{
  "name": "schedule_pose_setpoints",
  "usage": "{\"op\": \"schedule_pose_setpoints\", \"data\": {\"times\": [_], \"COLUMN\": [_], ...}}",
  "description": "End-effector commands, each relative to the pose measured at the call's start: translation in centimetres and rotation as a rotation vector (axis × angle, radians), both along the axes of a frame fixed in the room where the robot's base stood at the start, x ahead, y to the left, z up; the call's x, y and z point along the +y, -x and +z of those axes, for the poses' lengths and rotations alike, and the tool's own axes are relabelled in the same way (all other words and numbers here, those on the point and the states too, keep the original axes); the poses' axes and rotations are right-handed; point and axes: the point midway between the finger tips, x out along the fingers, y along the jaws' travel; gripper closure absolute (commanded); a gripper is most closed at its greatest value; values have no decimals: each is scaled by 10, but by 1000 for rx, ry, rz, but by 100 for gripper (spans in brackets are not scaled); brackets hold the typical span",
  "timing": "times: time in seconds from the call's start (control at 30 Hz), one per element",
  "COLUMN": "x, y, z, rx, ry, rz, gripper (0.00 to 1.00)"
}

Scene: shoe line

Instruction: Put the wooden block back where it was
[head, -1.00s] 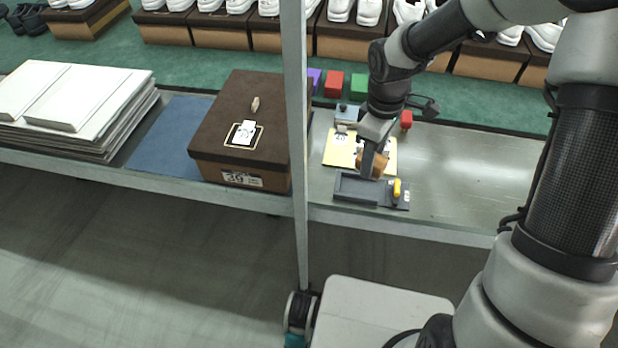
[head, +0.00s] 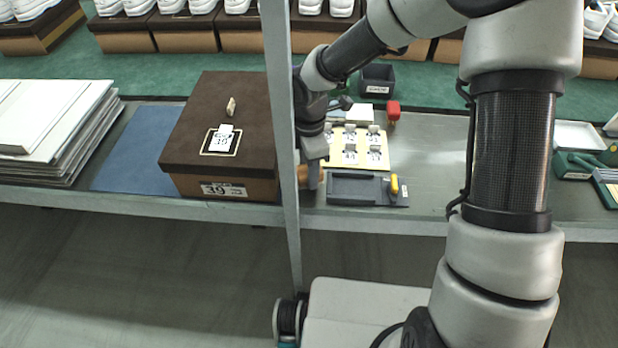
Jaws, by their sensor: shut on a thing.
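The wooden block (head: 303,173) is orange-brown and shows only in part, between my gripper finger and the upright grey post (head: 290,220). My gripper (head: 309,178) is shut on it, just right of the post and to the left of the dark grey tray (head: 345,188). I cannot tell whether the block touches the shelf (head: 430,165). The post and finger hide much of the block and its underside.
A cream board (head: 345,164) with several labelled metal pieces lies behind the tray. A yellow handle (head: 395,183), red block (head: 393,112) and black bin (head: 377,80) are nearby.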

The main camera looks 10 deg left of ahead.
Motion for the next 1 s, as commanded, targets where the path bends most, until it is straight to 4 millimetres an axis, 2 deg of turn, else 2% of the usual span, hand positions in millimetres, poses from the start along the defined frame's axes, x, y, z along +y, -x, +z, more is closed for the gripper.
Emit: {"op": "schedule_pose_setpoints", "data": {"times": [0.03,0.13,0.53,0.57,0.63,1.0], "x": [0,0,0,0,0,-1], "y": [1,1,0,0,0,0], "z": [-11,-24,-30,-28,-28,-23], "rx": [4,3,1,1,1,1], "ry": [1,1,0,0,0,0], "rz": [1,0,-1,-1,-1,-2], "gripper": [82,82,82,59,48,46]}}
